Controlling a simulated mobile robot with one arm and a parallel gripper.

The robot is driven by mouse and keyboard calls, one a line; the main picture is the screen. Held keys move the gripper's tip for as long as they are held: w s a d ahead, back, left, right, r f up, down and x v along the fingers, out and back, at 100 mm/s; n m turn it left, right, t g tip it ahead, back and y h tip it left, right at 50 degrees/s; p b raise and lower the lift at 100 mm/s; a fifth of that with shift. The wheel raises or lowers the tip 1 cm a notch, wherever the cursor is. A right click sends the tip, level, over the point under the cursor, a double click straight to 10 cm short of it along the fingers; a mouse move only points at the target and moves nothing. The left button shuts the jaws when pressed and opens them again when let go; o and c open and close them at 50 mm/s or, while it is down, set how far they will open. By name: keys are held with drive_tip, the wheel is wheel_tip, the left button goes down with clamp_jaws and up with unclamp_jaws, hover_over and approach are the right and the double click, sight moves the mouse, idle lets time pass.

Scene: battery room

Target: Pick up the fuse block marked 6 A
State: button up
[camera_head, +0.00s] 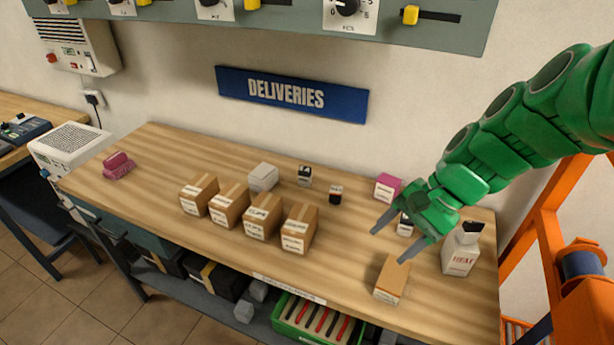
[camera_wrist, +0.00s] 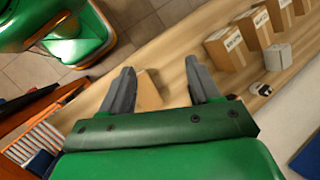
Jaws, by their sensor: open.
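Three small dark-and-white blocks stand on the wooden bench: one (camera_head: 304,176) at the back middle, a mostly black one (camera_head: 335,194) right of it, and one (camera_head: 406,225) partly hidden behind my gripper. They could be fuse blocks, but their markings are too small to read, so I cannot tell which is marked 6 A. A small white-and-black block (camera_wrist: 262,89) also shows at the right in the wrist view. My gripper (camera_head: 390,245) is open and empty above the right part of the bench. A tan box (camera_wrist: 148,92) shows beyond its fingers (camera_wrist: 160,84).
Several cardboard boxes (camera_head: 263,217) stand in a row on the bench (camera_head: 155,175), with a white box (camera_head: 263,177) behind. A pink item (camera_head: 118,165) lies far left.

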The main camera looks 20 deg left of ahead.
sight(305, 175)
drive_tip(key=w+a+f+m+y, duration=0.2)
drive_tip(key=w+a+f+m, duration=0.1)
drive_tip(key=w+a, duration=0.4)
drive_tip(key=w+a+f+m+y, duration=0.2)
drive_tip(key=w+a+f+m, duration=0.1)
drive_tip(key=w+a, duration=0.4)
drive_tip(key=w+a+f+m+y, duration=0.2)
drive_tip(key=w+a, duration=0.5)
drive_tip(key=w, duration=0.5)
drive_tip(key=shift+a+f+m+t+y, duration=0.15)
drive_tip(key=shift+f+m+t+y, duration=0.2)
drive_tip(key=shift+f+m, duration=0.5)
drive_tip(key=w+a+f+m, duration=0.1)
drive_tip(key=w+f, duration=0.1)
drive_tip(key=w+a+f+m+y, duration=0.1)
drive_tip(key=w, duration=0.1)
drive_tip(key=w+a+f+m+t, duration=0.1)
drive_tip(key=w+f, duration=0.1)
drive_tip(key=shift+w+a+f, duration=0.15)
drive_tip(key=shift+f, duration=0.15)
drive_tip(key=shift+w+a+f+m+y, duration=0.1)
drive_tip(key=shift+a+f+m+y, duration=0.15)
drive_tip(key=shift+a+f, duration=0.1)
drive_tip(key=shift+x, duration=3.6)
drive_tip(key=shift+d+f, duration=0.15)
drive_tip(key=shift+c, duration=0.2)
drive_tip(key=c, duration=1.1)
